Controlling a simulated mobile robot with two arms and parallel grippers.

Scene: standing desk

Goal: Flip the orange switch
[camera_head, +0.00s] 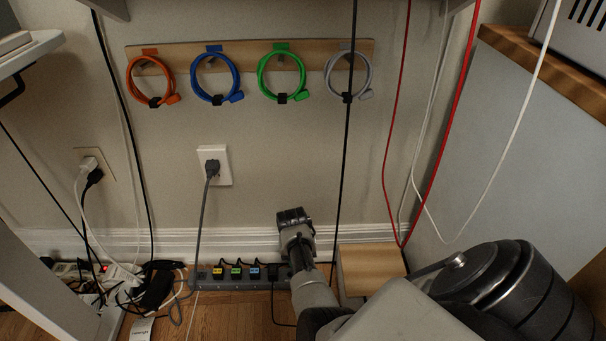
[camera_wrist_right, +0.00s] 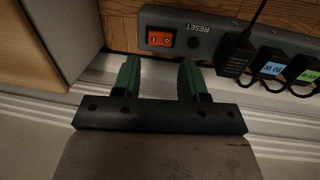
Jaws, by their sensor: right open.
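The orange rocker switch (camera_wrist_right: 160,39) sits at the end of a dark grey power strip (camera_wrist_right: 205,22), beside the word RESET, in the right wrist view. My right gripper (camera_wrist_right: 158,68) is open and empty. Its two green fingertips are spread apart just short of the strip, roughly on either side of the switch, with no visible contact. In the head view the power strip (camera_head: 205,283) lies along the baseboard, and my right arm hides its switch end. My left gripper is not in view.
Labelled plugs (camera_wrist_right: 270,62) fill the strip beside the switch. A wooden block (camera_head: 370,268) stands right of my arm. Tangled cables (camera_head: 120,285) lie at the left. Red cables (camera_head: 393,150) hang at the right. Coiled cables (camera_head: 281,75) hang on the wall.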

